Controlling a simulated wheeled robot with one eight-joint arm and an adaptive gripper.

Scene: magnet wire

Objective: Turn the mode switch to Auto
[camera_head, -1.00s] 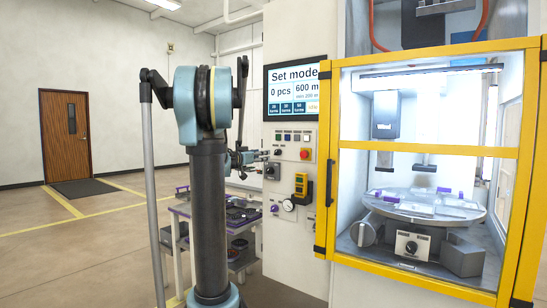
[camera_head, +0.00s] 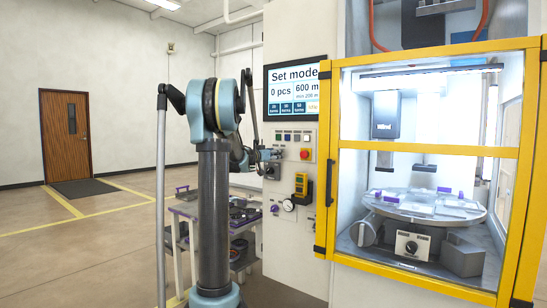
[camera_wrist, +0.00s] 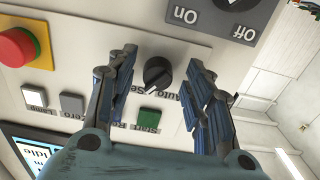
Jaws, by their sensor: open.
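The mode switch (camera_wrist: 157,73) is a round black knob on the grey panel, with the labels Auto and Set beside it, upside down in the wrist view. My gripper (camera_wrist: 160,62) is open, with one finger on each side of the knob and a gap to both. Which label the knob points to is hard to tell. In the head view my gripper (camera_head: 266,155) is at the panel's left side and largely covers the knob.
A red emergency button (camera_wrist: 15,48), a green Start button (camera_wrist: 148,118) and white and grey buttons lie near the knob. An On/Off rotary switch (camera_wrist: 236,4) is also close. The screen (camera_head: 292,90) reads "Set mode". A yellow-framed enclosure (camera_head: 425,150) stands at right.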

